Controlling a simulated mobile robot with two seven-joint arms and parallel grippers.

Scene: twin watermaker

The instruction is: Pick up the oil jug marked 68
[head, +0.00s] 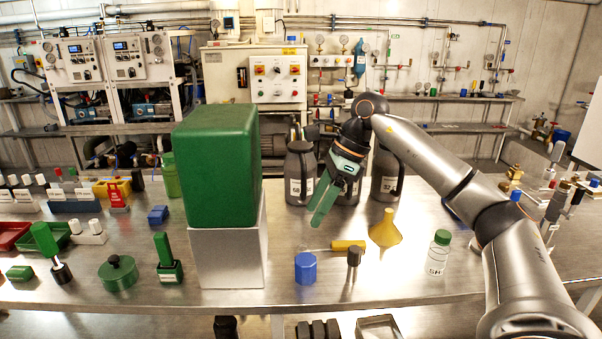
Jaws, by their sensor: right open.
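The dark grey oil jug marked 68 (299,178) stands upright on the steel table, right beside the big green block. Its white label faces me. A second dark jug (350,190) stands to its right, mostly hidden behind my gripper, and its label cannot be read. A third jug (385,185) has a label that seems to read 32. My right gripper (325,205) is open and empty, with its green fingers pointing down and left in front of the jugs. It overlaps the right side of the 68 jug in the picture; contact cannot be told. My left gripper is out of view.
A green block on a grey pedestal (228,245) stands tall just left of the 68 jug. A yellow funnel (385,229), blue cap (305,268), dark-topped peg (353,258) and white bottle (438,252) stand on the steel table (400,285) nearer me.

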